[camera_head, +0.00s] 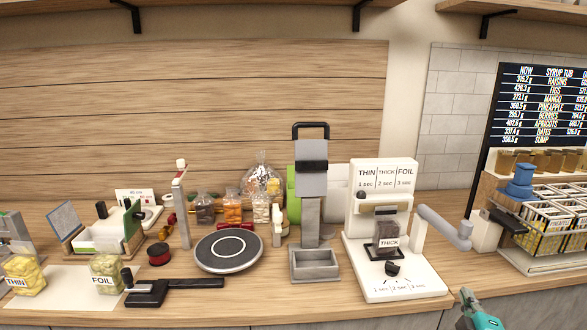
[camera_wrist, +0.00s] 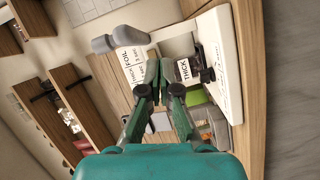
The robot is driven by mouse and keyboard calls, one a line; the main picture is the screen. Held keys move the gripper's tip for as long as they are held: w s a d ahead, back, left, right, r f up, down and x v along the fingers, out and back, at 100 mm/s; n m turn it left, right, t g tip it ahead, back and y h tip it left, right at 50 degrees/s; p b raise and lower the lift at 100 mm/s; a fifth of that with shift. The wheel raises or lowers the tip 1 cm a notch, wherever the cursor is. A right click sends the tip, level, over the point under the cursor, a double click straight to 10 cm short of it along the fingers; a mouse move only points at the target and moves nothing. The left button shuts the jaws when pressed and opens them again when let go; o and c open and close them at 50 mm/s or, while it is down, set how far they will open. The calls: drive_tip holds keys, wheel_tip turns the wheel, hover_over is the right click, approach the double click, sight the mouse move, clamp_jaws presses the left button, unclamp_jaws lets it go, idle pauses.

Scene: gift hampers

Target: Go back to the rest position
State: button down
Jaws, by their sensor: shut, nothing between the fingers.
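My gripper (camera_head: 467,297) shows at the bottom right of the head view, in front of the counter's front edge and right of the sealing machine. In the wrist view its green fingers (camera_wrist: 158,80) are shut with nothing between them. The white sealing machine (camera_head: 402,281) stands on the counter with a THIN, THICK, FOIL panel. A dark-filled bag labelled THICK (camera_head: 388,230) stands in it, upright and apart from my gripper. The bag's THICK label also shows in the wrist view (camera_wrist: 184,69), beyond the fingers.
A grey lever arm (camera_head: 446,228) juts from the machine's right side. A wire basket rack (camera_head: 560,222) stands at the right. A round dark turntable (camera_head: 228,250) and a grey press (camera_head: 311,185) stand mid-counter. THIN (camera_head: 24,276) and FOIL (camera_head: 106,272) bags stand at left.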

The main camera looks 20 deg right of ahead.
drive_tip(key=s+a+f+m+y, duration=0.2)
drive_tip(key=s+a+f, duration=0.55)
drive_tip(key=a, duration=0.35)
drive_tip(key=s+a+f+m+y, duration=0.25)
drive_tip(key=s+a+f, duration=0.45)
drive_tip(key=a, duration=0.5)
drive_tip(key=s+a+m+y, duration=0.2)
drive_tip(key=s+a, duration=0.3)
drive_tip(key=s, duration=0.5)
drive_tip(key=s+a+m+y, duration=0.2)
drive_tip(key=s+a, duration=0.4)
drive_tip(key=s, duration=0.4)
drive_tip(key=shift+r+y, duration=0.25)
drive_tip(key=shift+y, duration=0.1)
